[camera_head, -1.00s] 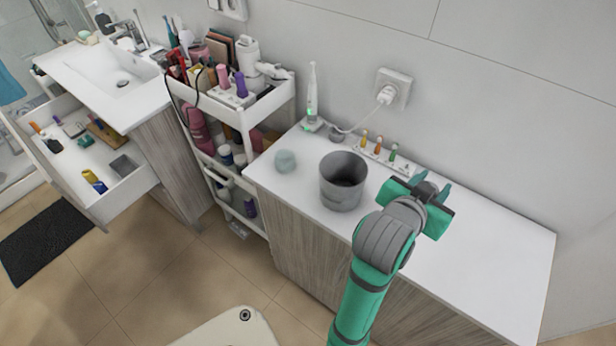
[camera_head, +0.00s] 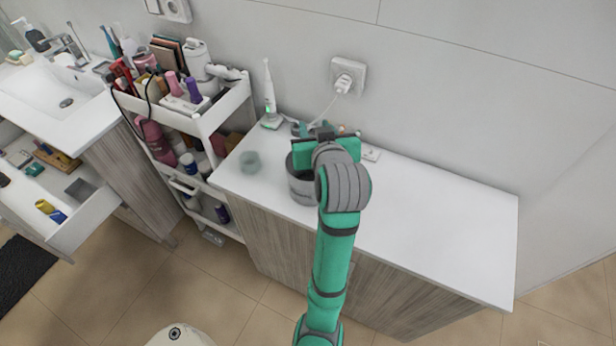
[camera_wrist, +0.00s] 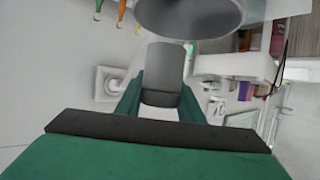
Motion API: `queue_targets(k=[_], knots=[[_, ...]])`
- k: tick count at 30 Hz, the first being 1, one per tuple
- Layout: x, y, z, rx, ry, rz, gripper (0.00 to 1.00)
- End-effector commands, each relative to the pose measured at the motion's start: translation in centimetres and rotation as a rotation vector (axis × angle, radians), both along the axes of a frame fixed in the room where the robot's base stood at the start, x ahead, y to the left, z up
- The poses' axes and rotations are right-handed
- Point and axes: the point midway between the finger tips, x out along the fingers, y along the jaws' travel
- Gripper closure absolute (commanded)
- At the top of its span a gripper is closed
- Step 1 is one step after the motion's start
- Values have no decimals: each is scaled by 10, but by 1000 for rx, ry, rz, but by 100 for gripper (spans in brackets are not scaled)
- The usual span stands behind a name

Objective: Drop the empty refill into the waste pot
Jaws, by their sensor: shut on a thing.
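The waste pot (camera_head: 301,187) is a grey open cylinder standing on the white counter. My gripper hides its right side and most of its mouth in the head view. In the wrist view the pot (camera_wrist: 190,17) is at the top edge, just beyond the held piece. My gripper (camera_wrist: 161,98) is shut on a grey cylindrical piece, the empty refill (camera_wrist: 164,72), which sits between the two green fingers. In the head view my gripper appears over the pot's mouth and its far rim, and the refill is hidden. I cannot tell whether the refill is inside the rim.
A loaded cart (camera_head: 200,118) is at the left. The counter (camera_head: 430,205) is clear to the right.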

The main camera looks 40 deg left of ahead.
Motion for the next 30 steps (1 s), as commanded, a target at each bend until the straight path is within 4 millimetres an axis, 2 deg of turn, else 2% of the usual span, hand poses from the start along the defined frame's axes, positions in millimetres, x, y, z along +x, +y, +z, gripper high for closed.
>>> queue_targets(k=[13, 19, 28, 29, 30], knots=[[-1, 0, -47, -3, 5, -1, 87], [-1, 1, -56, -2, 3, 0, 87], [0, 0, -56, -1, 1, -2, 87], [0, 0, -56, -1, 1, -2, 59], [0, 0, -56, -2, 1, -3, 49]])
